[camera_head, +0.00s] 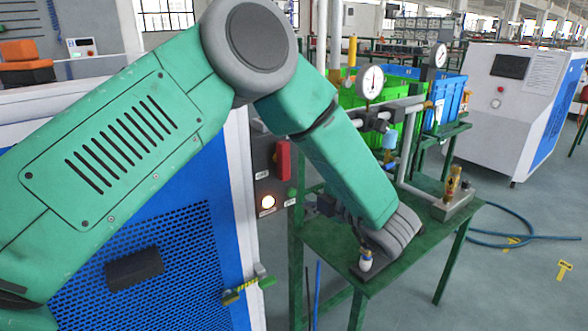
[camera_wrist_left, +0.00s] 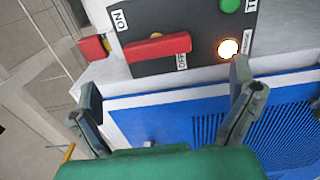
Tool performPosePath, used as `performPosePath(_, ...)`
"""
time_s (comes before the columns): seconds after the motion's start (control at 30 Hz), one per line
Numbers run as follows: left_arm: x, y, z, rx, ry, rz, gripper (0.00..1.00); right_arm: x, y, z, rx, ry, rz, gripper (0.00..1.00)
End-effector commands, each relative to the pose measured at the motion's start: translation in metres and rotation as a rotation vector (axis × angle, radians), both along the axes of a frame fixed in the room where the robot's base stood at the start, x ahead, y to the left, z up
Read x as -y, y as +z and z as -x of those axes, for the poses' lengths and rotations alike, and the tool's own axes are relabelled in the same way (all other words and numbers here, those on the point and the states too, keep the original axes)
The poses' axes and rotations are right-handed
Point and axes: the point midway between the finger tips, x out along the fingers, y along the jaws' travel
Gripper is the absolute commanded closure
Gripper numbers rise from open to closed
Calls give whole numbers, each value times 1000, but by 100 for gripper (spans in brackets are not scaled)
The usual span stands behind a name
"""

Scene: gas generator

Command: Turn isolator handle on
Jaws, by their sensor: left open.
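The isolator handle is a red bar (camera_head: 283,160) on the dark panel of the blue and white cabinet. It stands upright in the head view. In the left wrist view the red handle (camera_wrist_left: 157,48) lies nearly level across the picture, with an ON label above its left end and an OFF label below its right part. My left gripper (camera_wrist_left: 166,88) is open and empty, its fingers spread wide below the handle in that view, apart from it. My right gripper is not in view.
A lit lamp (camera_wrist_left: 228,47) and a green button (camera_wrist_left: 230,5) sit beside the handle. A red block (camera_wrist_left: 95,47) projects near the panel's edge. A green table (camera_head: 330,240) with gauges and pipework stands right of the cabinet. A blue hose (camera_head: 510,236) lies on the floor.

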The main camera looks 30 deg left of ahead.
Motion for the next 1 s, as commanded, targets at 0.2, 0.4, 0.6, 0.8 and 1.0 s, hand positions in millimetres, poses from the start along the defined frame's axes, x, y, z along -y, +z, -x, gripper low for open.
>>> performPosePath(0.2, 25, -1, 9, 0, -2, 1, 0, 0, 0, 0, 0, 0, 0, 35)
performPosePath(0.4, 28, -1, 11, -1, 0, 2, 0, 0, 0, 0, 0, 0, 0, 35)
performPosePath(0.6, 28, -1, 11, -1, 0, 2, 0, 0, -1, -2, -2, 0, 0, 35)
performPosePath(0.8, 28, -2, 11, -7, -7, -1, 0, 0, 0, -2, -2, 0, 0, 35)
performPosePath(1.0, 21, -64, 1, -296, -278, -99, 0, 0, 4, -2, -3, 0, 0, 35)
